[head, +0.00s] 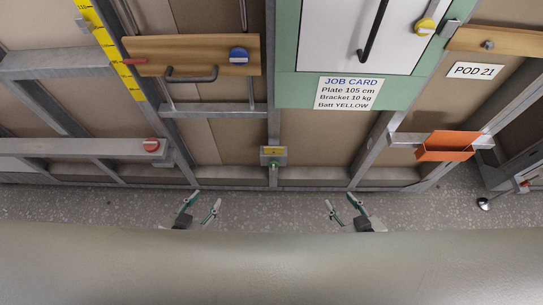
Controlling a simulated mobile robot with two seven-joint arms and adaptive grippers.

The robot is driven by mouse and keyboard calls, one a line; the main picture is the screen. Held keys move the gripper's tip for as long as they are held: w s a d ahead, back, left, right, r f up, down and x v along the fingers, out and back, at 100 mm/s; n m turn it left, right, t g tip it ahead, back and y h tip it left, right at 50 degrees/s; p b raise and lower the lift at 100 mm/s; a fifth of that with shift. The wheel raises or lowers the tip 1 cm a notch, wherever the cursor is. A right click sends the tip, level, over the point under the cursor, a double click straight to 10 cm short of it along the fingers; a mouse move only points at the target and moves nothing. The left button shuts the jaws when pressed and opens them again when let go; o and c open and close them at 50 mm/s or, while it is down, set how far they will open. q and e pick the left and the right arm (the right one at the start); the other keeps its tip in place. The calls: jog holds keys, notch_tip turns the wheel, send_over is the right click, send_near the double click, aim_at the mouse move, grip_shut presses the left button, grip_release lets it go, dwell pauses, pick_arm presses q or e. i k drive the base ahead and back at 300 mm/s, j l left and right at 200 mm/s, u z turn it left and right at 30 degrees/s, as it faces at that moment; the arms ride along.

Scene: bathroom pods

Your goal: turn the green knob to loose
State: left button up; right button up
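A small green knob (273,165) shows at the middle, low on the frame wall. It sits on a grey metal plate with a yellow label (272,151). Its setting is too small to read. My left gripper (205,199) is open and empty, below and left of the knob. My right gripper (341,201) is open and empty, below and right of the knob. Both are apart from it, with nothing between their fingers.
A blue knob (238,55), a red knob (152,145) and a yellow knob (425,27) are elsewhere on the wall. An orange bin (447,146) juts out at right. A job card (348,93) hangs above. The speckled floor (270,208) between my grippers is clear.

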aim_at(273, 164)
jog(key=u, duration=0.85)
jog(key=k+l+u, duration=0.15)
jog(key=l, duration=0.2)
jog(key=k+l+u, duration=0.2)
jog(key=k+l, duration=0.2)
jog(key=l, duration=0.15)
jog(key=k+l, duration=0.15)
jog(key=l, duration=0.2)
jog(key=k+l, duration=0.2)
jog(key=l, duration=0.2)
